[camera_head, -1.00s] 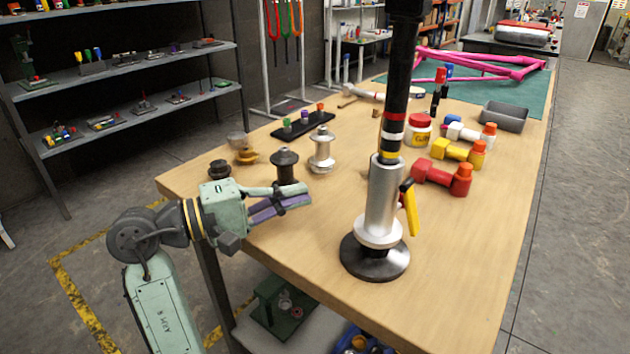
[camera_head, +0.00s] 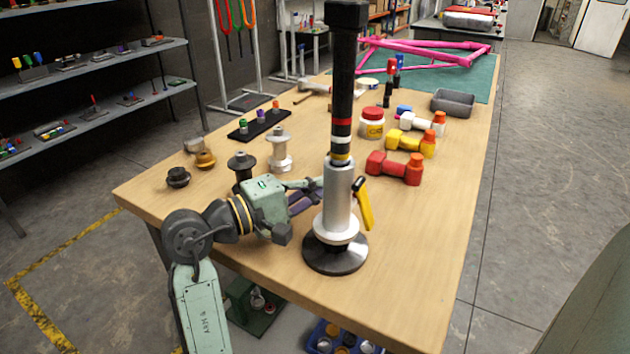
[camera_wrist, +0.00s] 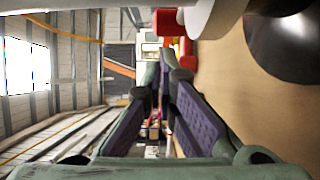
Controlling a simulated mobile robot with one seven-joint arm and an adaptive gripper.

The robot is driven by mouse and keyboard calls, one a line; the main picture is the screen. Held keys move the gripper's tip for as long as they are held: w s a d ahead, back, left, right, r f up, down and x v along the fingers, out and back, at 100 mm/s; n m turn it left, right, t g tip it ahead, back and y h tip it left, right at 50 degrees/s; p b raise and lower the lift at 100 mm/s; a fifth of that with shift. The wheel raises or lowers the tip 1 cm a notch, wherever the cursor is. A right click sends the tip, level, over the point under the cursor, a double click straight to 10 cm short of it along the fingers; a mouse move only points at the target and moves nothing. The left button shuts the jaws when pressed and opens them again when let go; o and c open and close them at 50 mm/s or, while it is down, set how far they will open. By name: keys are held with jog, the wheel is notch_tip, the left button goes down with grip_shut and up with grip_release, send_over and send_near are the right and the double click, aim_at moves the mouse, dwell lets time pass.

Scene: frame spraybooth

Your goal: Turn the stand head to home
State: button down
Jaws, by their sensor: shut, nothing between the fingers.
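The stand has a dark round base (camera_head: 336,256), a silver post (camera_head: 336,205), a black tube with red, white and yellow bands (camera_head: 343,95), and a square black head (camera_head: 346,13) at the picture's top edge. A yellow lever (camera_head: 363,204) sticks out at the post's right side. My gripper (camera_head: 312,193) is shut and empty, low at the left of the post; its tips meet the post's edge in the picture, and I cannot tell if they touch. In the wrist view my gripper (camera_wrist: 165,70) points past the base (camera_wrist: 290,40) at upper right; the stand head is out of view there.
Spools (camera_head: 279,150) stand behind my gripper. A grey tray (camera_head: 453,102) and pink frame (camera_head: 425,52) are farther back. The table's front right is clear.

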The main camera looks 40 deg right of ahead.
jog(key=shift+s+d+r+m+g+p, duration=0.2)
jog(key=shift+s+d+m+g+p, duration=0.3)
jog(key=shift+g+p, duration=0.2)
jog(key=shift+s+d+p, duration=0.15)
jog(key=shift+d+p, duration=0.05)
jog(key=shift+p, duration=0.1)
jog(key=shift+f, duration=0.2)
jog(key=shift+d, duration=0.1)
